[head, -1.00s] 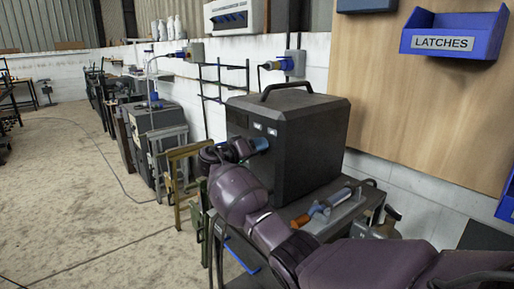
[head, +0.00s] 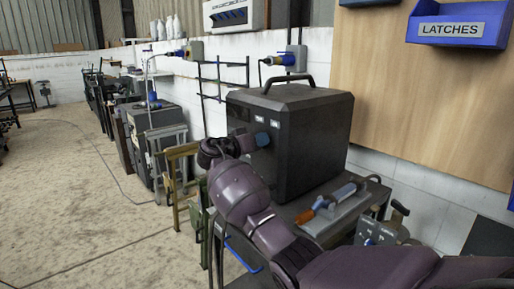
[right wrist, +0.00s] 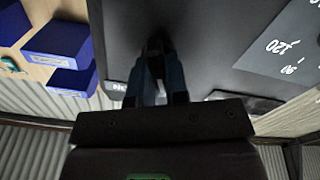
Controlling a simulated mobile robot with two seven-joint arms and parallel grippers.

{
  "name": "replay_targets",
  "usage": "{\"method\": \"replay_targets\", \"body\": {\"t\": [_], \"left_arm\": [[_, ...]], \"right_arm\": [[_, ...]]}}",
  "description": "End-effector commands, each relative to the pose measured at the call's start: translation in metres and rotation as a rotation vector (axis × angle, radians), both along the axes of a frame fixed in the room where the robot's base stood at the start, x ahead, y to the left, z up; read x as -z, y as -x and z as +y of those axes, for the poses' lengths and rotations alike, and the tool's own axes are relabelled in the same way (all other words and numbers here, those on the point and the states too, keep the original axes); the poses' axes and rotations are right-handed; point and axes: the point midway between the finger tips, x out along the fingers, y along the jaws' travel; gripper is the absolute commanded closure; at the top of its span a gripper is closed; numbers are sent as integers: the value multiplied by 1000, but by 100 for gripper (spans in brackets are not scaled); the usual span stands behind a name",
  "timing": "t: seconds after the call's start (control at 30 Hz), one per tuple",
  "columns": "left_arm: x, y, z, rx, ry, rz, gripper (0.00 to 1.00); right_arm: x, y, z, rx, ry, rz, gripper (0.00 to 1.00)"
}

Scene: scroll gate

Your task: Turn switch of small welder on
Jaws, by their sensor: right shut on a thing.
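The small welder (head: 310,150) is a dark box with a top handle, standing on a cart. My right gripper (head: 263,139) has blue fingers and is at the welder's front face, below two small white labels. In the right wrist view my right gripper (right wrist: 157,66) is shut on a small dark switch (right wrist: 156,44) that stands out from the dark panel (right wrist: 200,25). The fingers hide most of the switch, so its exact setting cannot be read. My left gripper is not in view.
The cart top (head: 318,219) holds a torch with an orange end (head: 305,216). Blue bins, one marked LATCHES (head: 458,28), hang on a wooden board at right. A dial scale (right wrist: 290,50) is beside the switch. Open floor lies at left.

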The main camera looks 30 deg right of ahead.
Motion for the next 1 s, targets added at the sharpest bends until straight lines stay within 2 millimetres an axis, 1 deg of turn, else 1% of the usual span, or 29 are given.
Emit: {"method": "replay_targets", "body": {"t": [0.03,0.17,0.37,0.7,1.0], "left_arm": [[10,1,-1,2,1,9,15],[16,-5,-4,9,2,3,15],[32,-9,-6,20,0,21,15],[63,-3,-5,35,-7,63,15],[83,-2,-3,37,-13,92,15]], "right_arm": [[11,-2,1,-1,-3,-39,100],[11,-1,1,0,-12,-161,100],[11,0,0,0,-28,-351,100],[10,3,0,1,-53,-671,100],[9,5,0,1,-72,-921,100]]}}
